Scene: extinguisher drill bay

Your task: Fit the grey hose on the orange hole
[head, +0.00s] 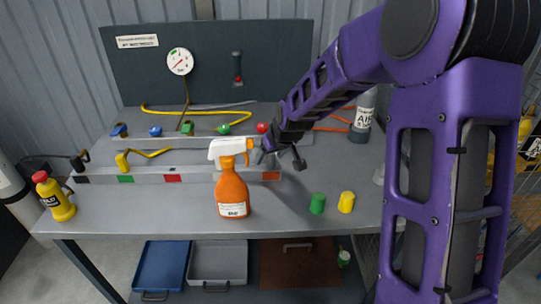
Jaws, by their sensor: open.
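My gripper (279,158) is open, low over the front rail (203,176), just right of the spray bottle's white head. An orange patch (271,176) on the rail's front face lies just below it; I cannot make out the hole itself. A thin grey hose (228,105) shows at the back of the bench, partly hidden behind the yellow hose and my arm; its free end is not clear. A dark grey hose end (77,163) also stands at the rail's left end, above a black patch. I see nothing clearly held between the fingers.
An orange spray bottle (233,194) stands close in front of the rail. Green (317,204) and yellow (346,202) caps stand right of it. A yellow hose end (122,160) is on the rail. A yellow bottle (57,201) stands left; an AIR cylinder (361,122) stands behind right.

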